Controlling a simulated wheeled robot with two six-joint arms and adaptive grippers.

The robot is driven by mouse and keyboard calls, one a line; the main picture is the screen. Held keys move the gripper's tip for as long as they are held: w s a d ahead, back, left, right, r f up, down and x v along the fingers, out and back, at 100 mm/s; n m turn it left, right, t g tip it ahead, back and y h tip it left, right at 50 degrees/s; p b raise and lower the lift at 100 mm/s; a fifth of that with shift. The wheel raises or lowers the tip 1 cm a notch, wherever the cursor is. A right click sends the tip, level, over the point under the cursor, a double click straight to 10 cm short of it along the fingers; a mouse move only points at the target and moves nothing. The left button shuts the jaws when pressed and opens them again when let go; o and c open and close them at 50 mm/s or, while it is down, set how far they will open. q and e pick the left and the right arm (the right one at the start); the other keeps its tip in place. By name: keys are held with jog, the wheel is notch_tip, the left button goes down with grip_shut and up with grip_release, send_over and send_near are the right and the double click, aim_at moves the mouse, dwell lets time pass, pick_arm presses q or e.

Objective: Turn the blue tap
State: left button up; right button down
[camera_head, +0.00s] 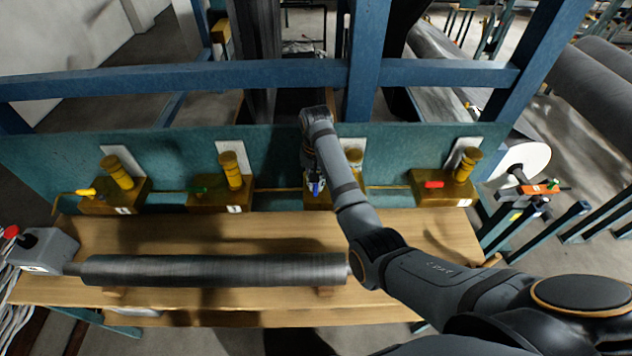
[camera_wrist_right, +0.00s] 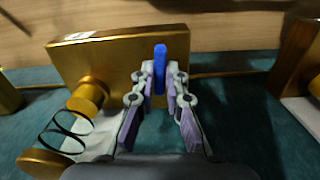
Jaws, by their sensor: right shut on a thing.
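The blue tap (camera_head: 316,187) is a small blue lever on the front of a brass block (camera_head: 312,201), third from the left on the teal panel. In the right wrist view the blue tap (camera_wrist_right: 160,62) stands between the fingers of my right gripper (camera_wrist_right: 162,88), in front of its brass block (camera_wrist_right: 100,62). My right gripper (camera_head: 315,180) is shut on the blue tap and partly hides it in the head view. The wrist view shows a brass cylinder with dark rings at left. My left gripper is not in view.
Similar brass blocks carry a yellow tap (camera_head: 86,192), a green tap (camera_head: 198,190) and a red tap (camera_head: 434,184). A grey roll (camera_head: 210,269) lies on the wooden table (camera_head: 250,229). A grey box with a red button (camera_head: 11,232) stands at left. Blue beams cross behind.

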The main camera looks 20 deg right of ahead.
jog(key=shift+r, duration=0.1)
jog(key=c, duration=1.4)
grip_release()
